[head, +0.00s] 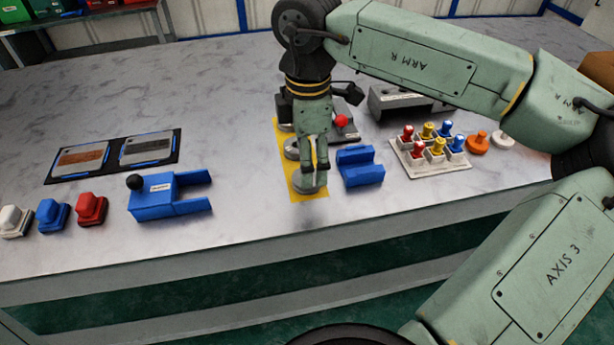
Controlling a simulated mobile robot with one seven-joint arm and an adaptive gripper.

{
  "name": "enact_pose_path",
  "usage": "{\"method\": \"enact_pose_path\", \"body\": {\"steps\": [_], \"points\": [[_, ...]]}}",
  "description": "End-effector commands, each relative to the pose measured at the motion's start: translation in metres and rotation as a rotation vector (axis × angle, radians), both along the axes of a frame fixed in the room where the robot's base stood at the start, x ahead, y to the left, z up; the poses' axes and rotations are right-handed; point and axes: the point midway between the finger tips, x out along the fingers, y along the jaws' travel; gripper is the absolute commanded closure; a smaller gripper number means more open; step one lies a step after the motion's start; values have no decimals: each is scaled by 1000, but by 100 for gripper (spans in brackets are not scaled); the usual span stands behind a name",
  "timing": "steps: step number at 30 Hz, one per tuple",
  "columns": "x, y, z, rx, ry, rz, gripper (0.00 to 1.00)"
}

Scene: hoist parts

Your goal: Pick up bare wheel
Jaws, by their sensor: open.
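A round grey metal piece (309,184), which looks like a bare wheel, sits at the near end of a yellow mat (318,194). Another grey round piece (291,149) lies farther back on the mat, partly hidden by my gripper. My gripper (314,168) points down directly over the near wheel, with its fingers apart and nothing seen between them. The fingertips look very close to the wheel's top; I cannot tell whether they touch it.
A blue cradle (362,168) stands close to the right of the mat. A white tray (425,160) with several coloured pegs is farther right. A blue forked fixture (168,196) is at left, beside a red block (91,209). The tabletop between fixture and mat is clear.

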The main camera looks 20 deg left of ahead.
Motion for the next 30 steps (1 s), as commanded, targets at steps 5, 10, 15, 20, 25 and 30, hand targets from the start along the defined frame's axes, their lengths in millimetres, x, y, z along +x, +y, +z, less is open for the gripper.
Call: {"method": "enact_pose_path", "body": {"steps": [5, 10, 15, 20, 25, 30], "points": [[-2, 2, -26, -1, 4, 2, 31], [-2, 2, -41, 0, 2, 2, 31], [-2, 2, -42, -1, 1, 1, 31], [-2, 2, -42, -1, 1, 1, 38], [-2, 1, -42, -1, 1, 1, 50], [-2, 1, -42, -1, 1, 1, 61]]}}
